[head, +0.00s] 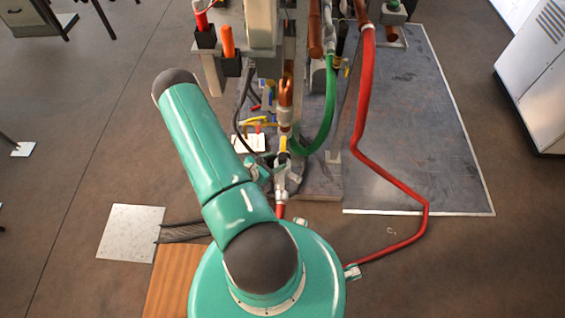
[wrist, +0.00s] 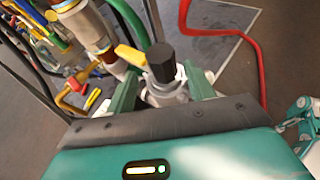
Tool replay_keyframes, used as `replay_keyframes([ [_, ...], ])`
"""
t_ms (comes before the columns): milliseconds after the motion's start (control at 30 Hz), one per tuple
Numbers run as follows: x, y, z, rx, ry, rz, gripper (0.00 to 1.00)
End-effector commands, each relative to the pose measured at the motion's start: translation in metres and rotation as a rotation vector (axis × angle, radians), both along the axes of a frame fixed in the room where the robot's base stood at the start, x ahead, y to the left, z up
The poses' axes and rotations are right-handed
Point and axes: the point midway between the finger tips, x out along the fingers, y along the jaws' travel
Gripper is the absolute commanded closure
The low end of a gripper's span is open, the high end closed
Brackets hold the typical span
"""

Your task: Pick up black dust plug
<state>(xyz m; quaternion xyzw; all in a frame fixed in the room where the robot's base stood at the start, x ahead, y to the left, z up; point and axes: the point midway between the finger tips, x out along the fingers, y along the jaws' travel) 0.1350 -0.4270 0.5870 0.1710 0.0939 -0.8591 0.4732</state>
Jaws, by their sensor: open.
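The black dust plug (wrist: 161,62) is a short dark cylinder standing on a pale metal valve fitting (wrist: 165,93) in the wrist view. A yellow lever (wrist: 131,56) sticks out to its left. My gripper (wrist: 160,88) is open, with one green finger on each side of the fitting and plug. I cannot tell whether either finger touches them. The lower part of the fitting is hidden behind my gripper body. In the head view my arm partly covers the area, and my gripper (head: 272,172) shows small beside the pipes; the plug cannot be made out there.
A red hose (head: 400,185) bends across the floor at right, and a green hose (head: 328,115) hangs beside the copper pipe (head: 286,90). Tools with coloured handles (wrist: 75,92) lie at left. A white cabinet (head: 540,80) stands far right. A dark floor plate (head: 410,140) is mostly clear.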

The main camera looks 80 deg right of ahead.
Motion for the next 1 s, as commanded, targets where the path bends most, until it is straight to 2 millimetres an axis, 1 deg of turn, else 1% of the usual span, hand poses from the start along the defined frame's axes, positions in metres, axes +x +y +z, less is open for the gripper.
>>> replay_keyframes([
  [133,-0.014,-0.014,-0.008,0.000,0.000,-0.006,0.46],
  [300,-0.024,-0.031,-0.017,0.000,0.000,-0.003,0.46],
  [400,-0.026,-0.034,-0.018,0.000,0.000,-0.001,0.46],
  [567,-0.025,-0.034,-0.018,0.000,0.000,0.000,0.46],
  [600,-0.025,-0.034,-0.018,0.000,0.000,0.000,0.50],
  [667,-0.025,-0.034,-0.018,0.000,0.000,0.000,0.62],
  [700,-0.025,-0.034,-0.018,0.000,0.000,0.000,0.70],
  [767,-0.025,-0.034,-0.018,0.000,0.000,-0.001,0.82],
  [833,-0.025,-0.034,-0.018,0.000,0.000,-0.001,0.95],
  [867,-0.025,-0.034,-0.018,0.000,0.000,-0.001,0.99],
  [1000,-0.025,-0.034,-0.018,-0.001,0.001,-0.001,0.99],
])
